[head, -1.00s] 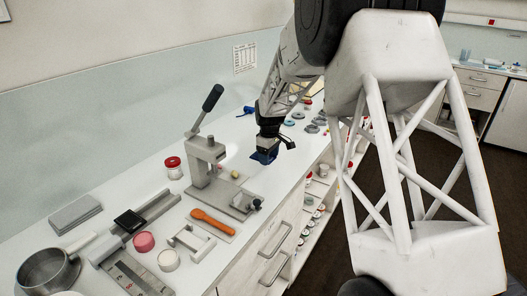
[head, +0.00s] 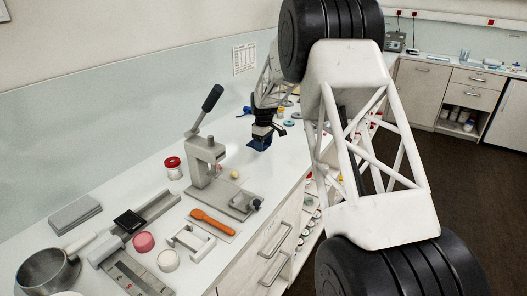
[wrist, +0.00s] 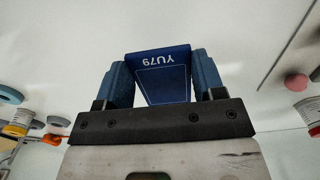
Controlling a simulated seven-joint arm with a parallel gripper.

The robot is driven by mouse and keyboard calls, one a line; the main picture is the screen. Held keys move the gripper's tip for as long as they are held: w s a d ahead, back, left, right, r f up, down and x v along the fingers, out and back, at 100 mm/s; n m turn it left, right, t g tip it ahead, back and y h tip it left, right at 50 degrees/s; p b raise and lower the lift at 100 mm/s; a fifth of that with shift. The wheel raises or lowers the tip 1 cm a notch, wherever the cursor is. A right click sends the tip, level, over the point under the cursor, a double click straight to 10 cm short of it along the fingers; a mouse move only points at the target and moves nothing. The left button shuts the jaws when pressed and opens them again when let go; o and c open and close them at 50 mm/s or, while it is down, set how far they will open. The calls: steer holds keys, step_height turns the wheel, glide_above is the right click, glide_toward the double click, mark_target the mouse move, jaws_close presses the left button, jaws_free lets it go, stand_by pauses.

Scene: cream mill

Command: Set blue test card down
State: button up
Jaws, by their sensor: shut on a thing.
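The blue test card (wrist: 162,75), marked YU79, is between the two blue fingers of my gripper (wrist: 164,82) in the wrist view. My gripper is shut on it. In the head view my gripper (head: 259,143) is over the white bench (head: 232,160), behind and to the right of the grey lever press (head: 205,155), with the card a small dark blue patch at its tip. I cannot tell whether the card touches the bench.
Small discs and jars lie beyond my gripper.

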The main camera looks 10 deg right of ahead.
mark_target(263, 155)
stand_by(0.3)
steer(key=shift+f, duration=1.75)
steer(key=shift+f, duration=0.1)
steer(key=o, duration=0.9)
step_height(263, 155, up, 12)
